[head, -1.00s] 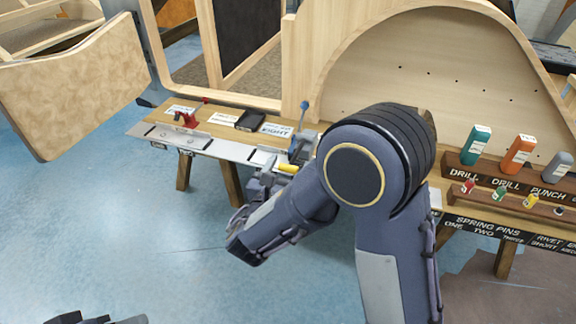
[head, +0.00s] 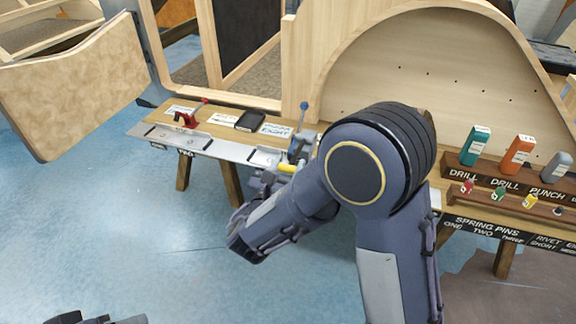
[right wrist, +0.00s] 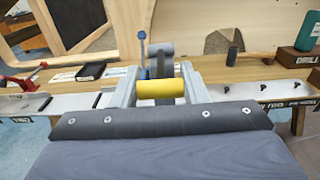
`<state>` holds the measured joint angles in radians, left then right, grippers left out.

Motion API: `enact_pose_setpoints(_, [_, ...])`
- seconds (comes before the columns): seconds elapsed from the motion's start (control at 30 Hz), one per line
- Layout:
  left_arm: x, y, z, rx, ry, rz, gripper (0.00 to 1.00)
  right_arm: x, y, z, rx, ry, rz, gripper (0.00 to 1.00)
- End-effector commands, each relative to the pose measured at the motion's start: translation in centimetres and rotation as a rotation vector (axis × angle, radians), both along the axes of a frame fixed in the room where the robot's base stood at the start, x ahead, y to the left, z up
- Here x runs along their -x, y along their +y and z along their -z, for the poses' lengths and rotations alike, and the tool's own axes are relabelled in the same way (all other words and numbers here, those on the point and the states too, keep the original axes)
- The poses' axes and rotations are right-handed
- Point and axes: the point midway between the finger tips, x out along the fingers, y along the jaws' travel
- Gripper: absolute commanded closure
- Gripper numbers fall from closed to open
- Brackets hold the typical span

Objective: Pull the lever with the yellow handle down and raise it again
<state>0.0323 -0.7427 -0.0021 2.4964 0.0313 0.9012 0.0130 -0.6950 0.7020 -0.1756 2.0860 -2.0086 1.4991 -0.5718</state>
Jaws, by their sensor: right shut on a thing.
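The yellow handle (head: 287,168) of the lever is at the front edge of the workbench, left of my right forearm. In the right wrist view the yellow handle (right wrist: 160,89) lies crosswise between the two grey fingers of my right gripper (right wrist: 158,88), which is shut on it. In the head view my right gripper (head: 266,182) is partly hidden by my own wrist. The lever's base is mostly hidden behind the handle and my arm. Only a dark part of my left gripper (head: 95,319) shows at the bottom left edge; its fingers cannot be made out.
A blue-knobbed lever (head: 303,117) stands upright just behind the handle. A red clamp (head: 190,117) and a black tray (head: 250,120) are on the bench to the left. Colored bottles (head: 518,154) stand on the right. The blue floor in front is clear.

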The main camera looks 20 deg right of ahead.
Motion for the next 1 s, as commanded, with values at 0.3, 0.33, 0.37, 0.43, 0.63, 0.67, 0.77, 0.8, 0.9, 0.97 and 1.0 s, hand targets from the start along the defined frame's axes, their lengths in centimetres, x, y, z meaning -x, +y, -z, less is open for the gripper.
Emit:
enact_pose_setpoints(0.3, [0.0, 0.0, -5.1, 0.000, 0.000, 0.000, 0.38, -0.3, -0.3, -3.1, -0.081, 0.114, 0.001, 1.00])
enact_pose_setpoints(0.33, [0.0, 0.0, -5.8, 0.000, 0.000, 0.000, 0.38, -0.4, -0.3, -3.5, -0.095, 0.133, 0.001, 1.00])
enact_pose_setpoints(0.37, [0.0, 0.0, -6.5, 0.000, 0.000, 0.000, 0.38, -0.5, -0.4, -3.8, -0.109, 0.154, 0.002, 1.00])
enact_pose_setpoints(0.43, [0.0, 0.0, -8.4, 0.000, 0.000, 0.000, 0.38, -0.7, -0.6, -4.8, -0.142, 0.203, 0.003, 1.00])
enact_pose_setpoints(0.63, [0.0, 0.0, -13.7, 0.000, 0.000, 0.000, 0.38, -1.8, -1.3, -7.2, -0.249, 0.358, 0.003, 1.00])
enact_pose_setpoints(0.67, [0.0, 0.0, -14.4, 0.000, 0.000, 0.000, 0.38, -2.0, -1.4, -7.5, -0.265, 0.382, 0.002, 1.00])
enact_pose_setpoints(0.77, [0.0, 0.0, -16.6, 0.000, 0.000, 0.000, 0.38, -2.7, -1.9, -8.4, -0.319, 0.459, 0.003, 1.00])
enact_pose_setpoints(0.8, [0.0, 0.0, -17.4, 0.000, 0.000, 0.000, 0.38, -3.0, -2.1, -8.8, -0.340, 0.489, 0.002, 1.00])
enact_pose_setpoints(0.9, [0.0, 0.0, -18.8, 0.000, 0.000, 0.000, 0.38, -3.8, -2.7, -9.4, -0.394, 0.567, 0.003, 1.00])
enact_pose_setpoints(0.97, [0.0, 0.0, -19.4, 0.000, 0.000, 0.000, 0.38, -4.3, -2.8, -9.6, -0.385, 0.566, 0.000, 1.00])
enact_pose_setpoints(1.0, [0.0, 0.0, -19.7, 0.000, 0.000, 0.000, 0.38, -4.6, -3.1, -9.9, -0.382, 0.564, 0.000, 1.00])
